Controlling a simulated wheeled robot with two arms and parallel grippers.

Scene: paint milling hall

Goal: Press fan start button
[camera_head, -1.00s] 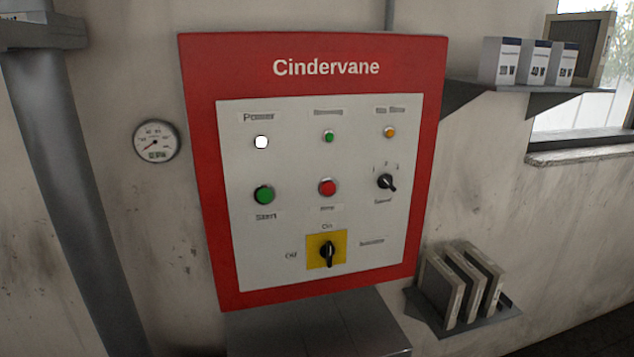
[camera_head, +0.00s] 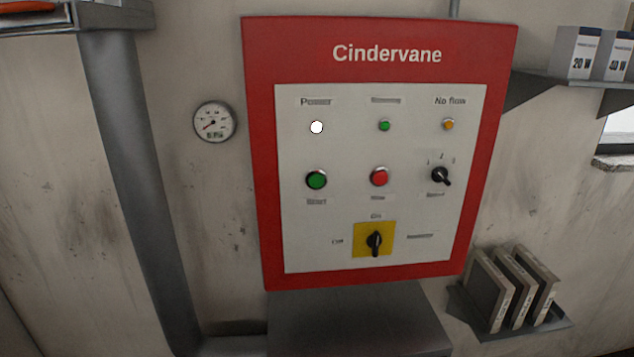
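The green start button (camera_head: 316,180) sits at the left of the middle row on the white face of the red Cindervane panel (camera_head: 262,160). A red button (camera_head: 379,177) is to its right, then a black speed selector (camera_head: 440,175). Above them are a bright white power lamp (camera_head: 316,127), a small green lamp (camera_head: 384,126) and an orange no-flow lamp (camera_head: 448,125). A black rotary switch (camera_head: 374,242) on a yellow plate points up towards On. Neither of my grippers is in view.
A round gauge (camera_head: 214,122) is on the wall left of the panel, beside a grey duct (camera_head: 130,170). A grey box (camera_head: 355,325) juts out below the panel. Shelves with boxes (camera_head: 585,55) and flat panels (camera_head: 512,285) are at the right. The space before the panel is clear.

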